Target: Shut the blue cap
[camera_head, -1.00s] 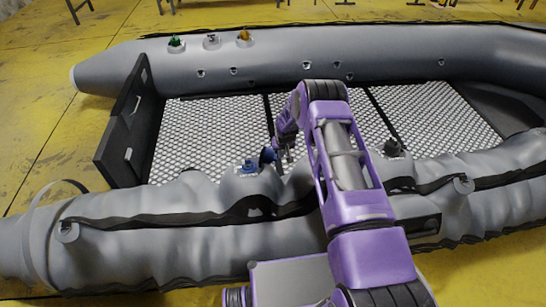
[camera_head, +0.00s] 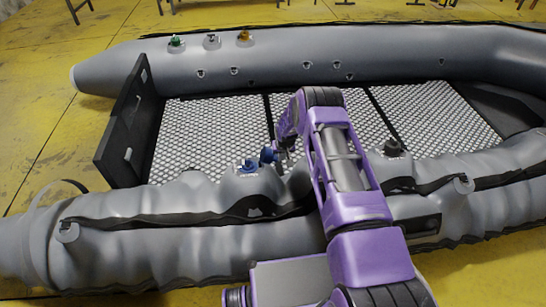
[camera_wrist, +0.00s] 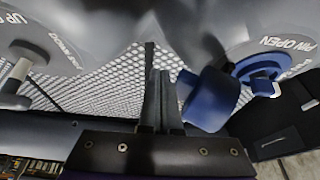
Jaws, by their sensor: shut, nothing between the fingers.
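The blue cap (camera_head: 267,155) stands open beside its blue valve (camera_head: 249,166) on top of the near grey tube. In the wrist view the round blue cap (camera_wrist: 209,99) hangs out to the left of the blue valve body (camera_wrist: 260,68), joined to it. The valve's plate reads "PIN OPEN". My gripper (camera_wrist: 161,76) is shut and empty, just left of the cap in the wrist view, with a small apparent gap. In the head view my purple wrist is just right of the cap, and the fingertips are hard to make out.
The near tube (camera_head: 150,225) bulges under my arm. A dark valve (camera_head: 392,147) sits on it to the right. Green (camera_head: 176,41), grey (camera_head: 211,41) and orange (camera_head: 244,37) caps are on the far tube. The textured boat floor (camera_head: 210,125) is clear.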

